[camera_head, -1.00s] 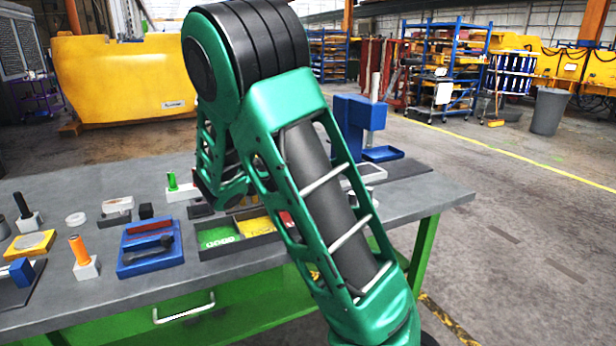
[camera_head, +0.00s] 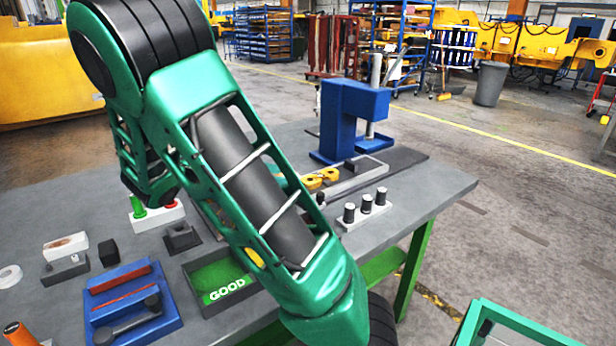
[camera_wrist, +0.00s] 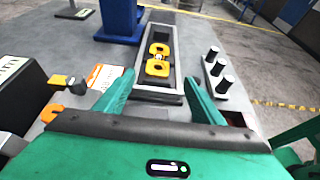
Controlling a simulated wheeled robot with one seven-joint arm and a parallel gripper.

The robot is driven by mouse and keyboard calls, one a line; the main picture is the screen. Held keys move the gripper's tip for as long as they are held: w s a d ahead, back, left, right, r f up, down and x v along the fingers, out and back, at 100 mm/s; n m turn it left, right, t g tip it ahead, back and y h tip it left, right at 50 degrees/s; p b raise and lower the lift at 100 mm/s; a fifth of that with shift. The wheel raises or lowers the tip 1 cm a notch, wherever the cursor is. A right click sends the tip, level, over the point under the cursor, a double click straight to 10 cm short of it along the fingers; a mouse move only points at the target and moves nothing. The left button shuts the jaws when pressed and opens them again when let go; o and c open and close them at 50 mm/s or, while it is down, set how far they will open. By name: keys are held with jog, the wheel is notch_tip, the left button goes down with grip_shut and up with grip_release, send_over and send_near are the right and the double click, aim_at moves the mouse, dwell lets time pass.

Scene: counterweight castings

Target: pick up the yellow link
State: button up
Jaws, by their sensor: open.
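The yellow link (camera_wrist: 157,68) shows in the wrist view as two joined-looking yellow loops, with a small pale and reddish spot between them. It lies in a narrow grey tray (camera_wrist: 159,92). In the head view the yellow link (camera_head: 320,178) lies in the same tray (camera_head: 362,180), in front of the blue press. My gripper (camera_wrist: 159,100) is open and empty in the wrist view. Its two green fingers point toward the tray, one either side of its near end, with the link beyond the fingertips. In the head view my arm hides the gripper.
The blue press (camera_head: 350,115) stands behind the tray. Several dark pegs (camera_head: 366,204) stand on a white block to its right. A GOOD bin (camera_head: 222,280) and a blue tool tray (camera_head: 130,305) are at left. In the wrist view an orange-and-white label (camera_wrist: 104,76) lies left of the tray.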

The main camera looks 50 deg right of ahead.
send_near(317, 176)
jog(key=shift+s+d+f, duration=0.3)
jog(key=shift+s+f, duration=0.1)
jog(key=x, duration=0.5)
jog(key=shift+w+d+r, duration=0.1)
jog(key=shift+r, duration=0.05)
grip_shut()
